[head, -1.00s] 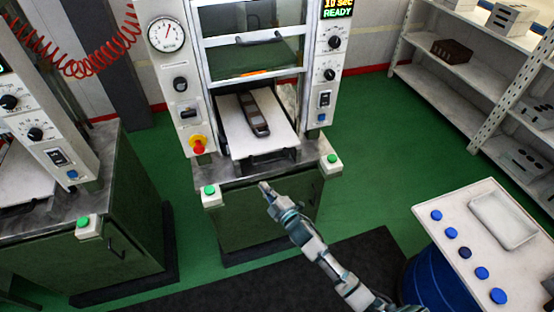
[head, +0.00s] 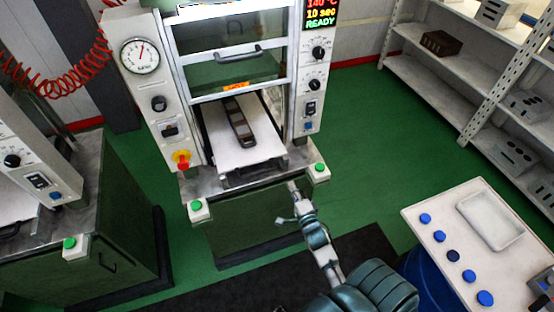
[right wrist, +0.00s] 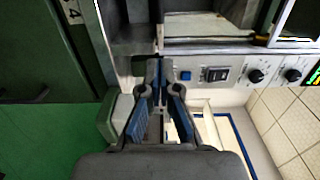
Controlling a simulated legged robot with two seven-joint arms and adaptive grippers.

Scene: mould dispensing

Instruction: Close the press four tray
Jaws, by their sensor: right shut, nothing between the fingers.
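The press (head: 232,65) stands in the middle of the head view. Its pale tray (head: 216,146) is slid out at the front, with a dark handle (head: 254,172) at its near edge. A dark, elongated mould (head: 240,124) lies on the tray. My right gripper (head: 293,187) is shut and empty, in front of the press near its right front corner, below and right of the tray handle. In the right wrist view its fingers (right wrist: 157,68) are together beside the press panel. My left gripper is out of view.
Green buttons sit at the press's left (head: 196,205) and right (head: 319,167) front corners. Another press cabinet (head: 105,240) stands at left. A white table (head: 440,215) with blue discs and a shallow tray is at right. Shelves (head: 455,98) stand at the back right.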

